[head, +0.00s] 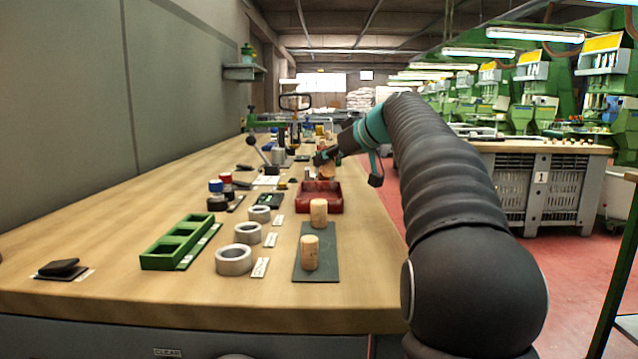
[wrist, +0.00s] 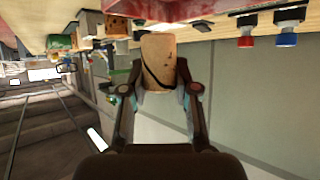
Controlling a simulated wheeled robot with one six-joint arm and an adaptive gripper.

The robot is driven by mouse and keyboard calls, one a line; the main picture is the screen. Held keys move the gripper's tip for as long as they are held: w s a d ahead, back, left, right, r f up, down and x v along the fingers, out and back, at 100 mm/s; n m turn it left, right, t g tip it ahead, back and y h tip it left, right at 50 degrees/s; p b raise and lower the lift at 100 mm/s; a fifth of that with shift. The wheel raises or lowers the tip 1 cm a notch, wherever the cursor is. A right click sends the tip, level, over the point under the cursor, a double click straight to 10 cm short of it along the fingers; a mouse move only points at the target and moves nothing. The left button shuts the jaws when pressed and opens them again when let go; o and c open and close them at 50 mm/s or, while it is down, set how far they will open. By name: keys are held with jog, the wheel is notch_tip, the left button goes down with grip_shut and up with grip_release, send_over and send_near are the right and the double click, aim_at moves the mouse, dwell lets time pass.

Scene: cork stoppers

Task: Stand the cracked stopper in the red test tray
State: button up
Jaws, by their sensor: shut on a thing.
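My gripper (wrist: 161,88) is shut on a tan cork stopper (wrist: 157,58). A dark curved crack line shows on the stopper's side in the wrist view. In the head view my gripper (head: 322,158) is near the far edge of the red test tray (head: 322,208), partly hidden by my arm. The held stopper shows there only as a small brown patch (head: 327,171), and I cannot tell its exact height above the table. The tray's visible floor looks empty. Two other corks, a far one (head: 318,212) and a near one (head: 310,252), stand on a dark mat (head: 316,272).
A green compartment tray (head: 160,262) and several grey rings (head: 234,260) lie left of the mat. A dark pad (head: 60,268) lies front left. The bench's left side is mostly clear.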

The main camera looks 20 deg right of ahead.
jog(key=shift+w+a+f, duration=0.55)
jog(key=shift+w+a, duration=0.05)
jog(key=shift+a, duration=0.1)
jog(key=shift+w+a+f, duration=0.1)
jog(key=shift+f, duration=0.1)
jog(key=shift+f+b, duration=0.5)
jog(key=shift+f, duration=1.35)
jog(key=shift+f, duration=0.1)
jog(key=shift+f, duration=0.15)
jog(key=o, duration=0.7)
jog(key=shift+o, duration=0.2)
